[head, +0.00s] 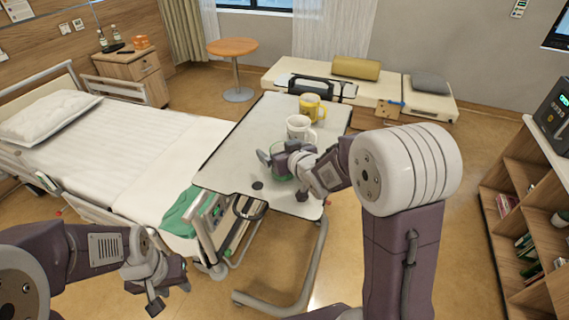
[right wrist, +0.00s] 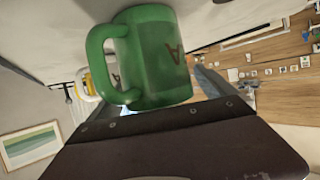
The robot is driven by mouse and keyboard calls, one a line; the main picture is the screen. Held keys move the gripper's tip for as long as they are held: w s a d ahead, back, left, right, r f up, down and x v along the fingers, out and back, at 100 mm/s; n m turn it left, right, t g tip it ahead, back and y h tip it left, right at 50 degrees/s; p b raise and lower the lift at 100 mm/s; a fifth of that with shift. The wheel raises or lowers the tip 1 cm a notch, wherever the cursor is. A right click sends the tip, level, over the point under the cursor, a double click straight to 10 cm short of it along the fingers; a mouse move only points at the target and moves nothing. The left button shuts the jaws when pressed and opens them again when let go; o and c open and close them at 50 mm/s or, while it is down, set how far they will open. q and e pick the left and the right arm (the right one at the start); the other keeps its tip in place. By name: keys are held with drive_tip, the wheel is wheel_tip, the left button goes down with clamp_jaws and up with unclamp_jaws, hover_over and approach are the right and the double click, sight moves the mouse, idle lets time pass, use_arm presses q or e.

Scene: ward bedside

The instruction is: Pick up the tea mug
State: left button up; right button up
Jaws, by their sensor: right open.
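A green mug (right wrist: 150,60) with a dark letter A on its side stands close in front of my right gripper in the right wrist view, its handle to the left. A white mug (head: 299,129) and a yellow mug (head: 312,107) stand farther back on the table. No label clearly reads tea. My left gripper (head: 168,290) is open and empty at lower left, away from the table.
The mugs stand on a pale overbed table (head: 225,168) with a small dark disc (head: 257,185) near its front. A bed (head: 120,150) is on the left, with green cloth (head: 180,212) at its foot. A shelf (head: 520,200) stands at right. The table's left part is clear.

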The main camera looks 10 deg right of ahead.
drive_tip(key=shift+s+d, duration=0.1)
drive_tip(key=c, duration=1.7)
drive_tip(key=shift+r, duration=0.6)
drive_tip(key=w+d+r+p, duration=0.5)
drive_tip(key=d+r+p, duration=0.2)
drive_tip(key=d+r, duration=0.3)
drive_tip(key=shift+w, duration=0.3)
